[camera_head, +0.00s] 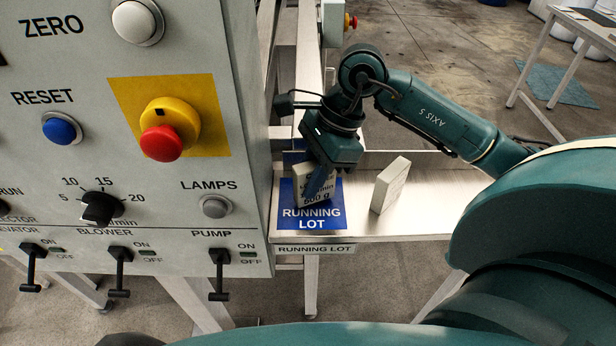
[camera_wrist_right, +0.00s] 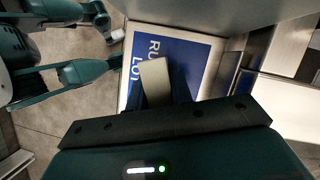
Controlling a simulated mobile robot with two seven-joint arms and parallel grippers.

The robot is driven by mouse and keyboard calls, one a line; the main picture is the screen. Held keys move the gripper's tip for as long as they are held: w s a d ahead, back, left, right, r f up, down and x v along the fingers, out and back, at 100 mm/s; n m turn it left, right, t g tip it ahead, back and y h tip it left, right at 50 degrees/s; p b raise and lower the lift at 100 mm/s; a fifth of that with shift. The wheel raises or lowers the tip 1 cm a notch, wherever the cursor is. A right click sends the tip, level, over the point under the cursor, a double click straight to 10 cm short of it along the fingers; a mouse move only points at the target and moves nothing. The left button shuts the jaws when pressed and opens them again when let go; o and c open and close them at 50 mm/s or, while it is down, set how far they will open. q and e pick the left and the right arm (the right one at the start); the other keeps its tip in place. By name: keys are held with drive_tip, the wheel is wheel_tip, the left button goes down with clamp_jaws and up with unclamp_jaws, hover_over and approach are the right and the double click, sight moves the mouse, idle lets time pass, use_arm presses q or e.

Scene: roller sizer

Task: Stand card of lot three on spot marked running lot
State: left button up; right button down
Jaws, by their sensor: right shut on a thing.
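The blue spot marked RUNNING LOT (camera_head: 312,221) lies on a metal shelf beside the machine panel. My right gripper (camera_head: 319,182) comes down over it, shut on a pale block-like card (camera_head: 322,201). The card's print is partly hidden by the fingers; "500 g" can be read, but the lot number cannot. The card is over the blue spot and looks slightly tilted; I cannot tell whether its foot touches. The right wrist view shows the card's pale end (camera_wrist_right: 155,78) between the fingers, over the blue spot (camera_wrist_right: 184,58). My left gripper is not seen.
A second pale card (camera_head: 390,185) stands on the metal shelf (camera_head: 428,212) to the right of the spot, apart from my gripper. The control panel (camera_head: 120,130) with its emergency stop (camera_head: 162,143) rises close on the left. The shelf's right part is bare.

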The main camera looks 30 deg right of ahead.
drive_tip(key=shift+a+f+p, duration=0.15)
drive_tip(key=shift+f+p, duration=0.1)
drive_tip(key=shift+p, duration=0.1)
drive_tip(key=shift+w+f+b, duration=0.1)
drive_tip(key=shift+f+b, duration=0.2)
drive_tip(key=c, duration=1.3)
unclamp_jaws()
drive_tip(key=shift+o, duration=0.2)
drive_tip(key=shift+r, duration=0.1)
drive_tip(key=shift+r+p, duration=0.25)
drive_tip(key=shift+p, duration=0.15)
drive_tip(key=b+v, duration=0.1)
drive_tip(key=v, duration=1)
drive_tip(key=shift+r, duration=0.35)
